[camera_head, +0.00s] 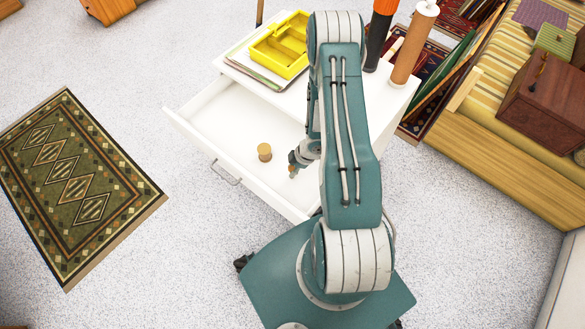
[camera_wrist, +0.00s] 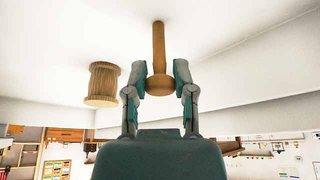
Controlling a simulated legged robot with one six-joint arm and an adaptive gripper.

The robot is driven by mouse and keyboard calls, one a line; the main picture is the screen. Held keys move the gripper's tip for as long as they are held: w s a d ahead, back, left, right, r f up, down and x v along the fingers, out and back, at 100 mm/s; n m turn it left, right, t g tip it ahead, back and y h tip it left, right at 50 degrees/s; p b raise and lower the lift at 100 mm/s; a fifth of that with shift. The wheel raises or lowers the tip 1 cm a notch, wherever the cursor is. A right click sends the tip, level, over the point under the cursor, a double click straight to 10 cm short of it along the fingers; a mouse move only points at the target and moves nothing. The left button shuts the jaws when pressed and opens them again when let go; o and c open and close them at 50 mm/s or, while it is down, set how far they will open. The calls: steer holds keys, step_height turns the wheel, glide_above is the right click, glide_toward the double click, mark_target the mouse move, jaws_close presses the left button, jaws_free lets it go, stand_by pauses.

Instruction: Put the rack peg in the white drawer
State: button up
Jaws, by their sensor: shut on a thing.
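The rack peg (camera_wrist: 159,45) is a light wooden rod with a wider rounded end. In the wrist view my gripper (camera_wrist: 162,80) is shut on it near that wider end, and the rod points away from the fingers toward a white surface. The white drawer (camera_head: 218,118) is pulled open from the white cabinet. In the head view my gripper (camera_head: 294,168) is over the right part of the drawer, with most of the peg hidden. A ribbed wooden spool-shaped thing (camera_head: 264,151) stands inside the drawer; it also shows left of the peg in the wrist view (camera_wrist: 103,84).
A yellow tray (camera_head: 281,45) and papers lie on the white cabinet top (camera_head: 315,98). An orange and black cylinder (camera_head: 379,35) and a brown roll (camera_head: 413,45) stand at its right. The drawer floor left of the spool is clear. A patterned rug (camera_head: 75,180) lies left.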

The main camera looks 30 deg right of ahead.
steer(key=o, duration=0.8)
steer(key=shift+f, duration=0.1)
steer(key=shift+o, duration=0.2)
steer(key=v, duration=1.2)
steer(key=w+d+r+m+t+h, duration=0.1)
steer(key=w+r+m+t+h, duration=0.2)
steer(key=r, duration=1.1)
steer(key=w+d+r+m+t+h, duration=0.1)
steer(key=w+r+m+h, duration=0.35)
steer(key=r, duration=0.95)
steer(key=s+a+r+m+y, duration=0.1)
steer(key=s+a+r+m, duration=0.1)
steer(key=s+a+r, duration=0.4)
steer(key=s+a+r+m+y, duration=0.2)
steer(key=s+a+r, duration=0.5)
steer(key=s+a, duration=0.4)
steer(key=shift+s+m, duration=0.55)
steer(key=shift+m, duration=0.2)
